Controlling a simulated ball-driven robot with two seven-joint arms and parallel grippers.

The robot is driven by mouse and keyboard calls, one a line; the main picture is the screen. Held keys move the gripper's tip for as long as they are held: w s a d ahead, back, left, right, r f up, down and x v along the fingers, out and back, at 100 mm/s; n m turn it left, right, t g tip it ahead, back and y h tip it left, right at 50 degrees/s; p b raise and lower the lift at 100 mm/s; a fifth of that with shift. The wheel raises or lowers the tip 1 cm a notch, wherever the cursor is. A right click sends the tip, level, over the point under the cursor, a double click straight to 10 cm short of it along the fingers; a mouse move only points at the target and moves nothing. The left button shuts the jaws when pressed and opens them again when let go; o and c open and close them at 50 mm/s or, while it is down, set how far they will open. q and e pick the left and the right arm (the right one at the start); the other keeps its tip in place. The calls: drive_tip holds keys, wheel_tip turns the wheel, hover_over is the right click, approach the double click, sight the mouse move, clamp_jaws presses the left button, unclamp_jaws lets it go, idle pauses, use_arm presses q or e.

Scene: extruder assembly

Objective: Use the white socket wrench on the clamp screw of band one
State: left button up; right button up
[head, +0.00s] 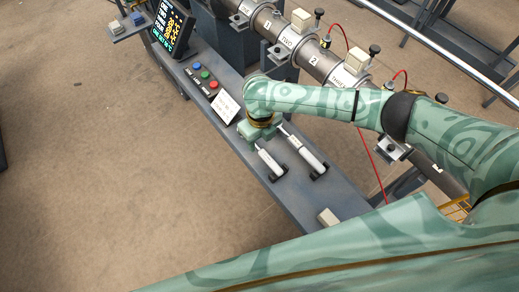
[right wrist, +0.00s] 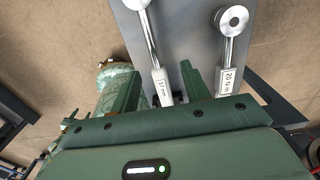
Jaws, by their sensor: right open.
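Two socket wrenches with white handles lie on the grey bench, a left one (head: 270,163) and a right one (head: 307,154). In the right wrist view the left wrench (right wrist: 160,86) and the right wrench (right wrist: 229,82) show metal shafts and round heads. The right one's label reads 20 Nm; the left one's is hard to read. My right gripper (right wrist: 160,88) is open, with the left wrench's handle between its fingers in the picture; I see no grip on it. The steel barrel (head: 290,42) carries several bands; band one's clamp screw is not clearly identifiable. My left gripper is not in view.
The bench (head: 228,140) holds push buttons (head: 205,75), a white sign (head: 225,106) and a lit display (head: 172,28). A pale block (head: 328,217) sits at its near end. Red cables (head: 366,145) hang by the barrel. My right arm crosses in front of the barrel.

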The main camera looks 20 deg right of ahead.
sight(260, 149)
drive_tip(key=f, duration=0.1)
drive_tip(key=f+b, duration=0.1)
drive_tip(key=f, duration=0.1)
drive_tip(key=f+b, duration=0.1)
drive_tip(key=shift+s+a+f, duration=0.15)
drive_tip(key=shift+s+f, duration=0.2)
drive_tip(key=shift+f, duration=0.05)
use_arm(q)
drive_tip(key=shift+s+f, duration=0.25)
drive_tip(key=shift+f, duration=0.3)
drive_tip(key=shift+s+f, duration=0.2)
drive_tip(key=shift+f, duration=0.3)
use_arm(e)
drive_tip(key=shift+r, duration=0.1)
drive_tip(key=shift+c, duration=0.3)
clamp_jaws()
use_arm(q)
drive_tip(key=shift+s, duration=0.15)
use_arm(e)
drive_tip(key=shift+r, duration=0.1)
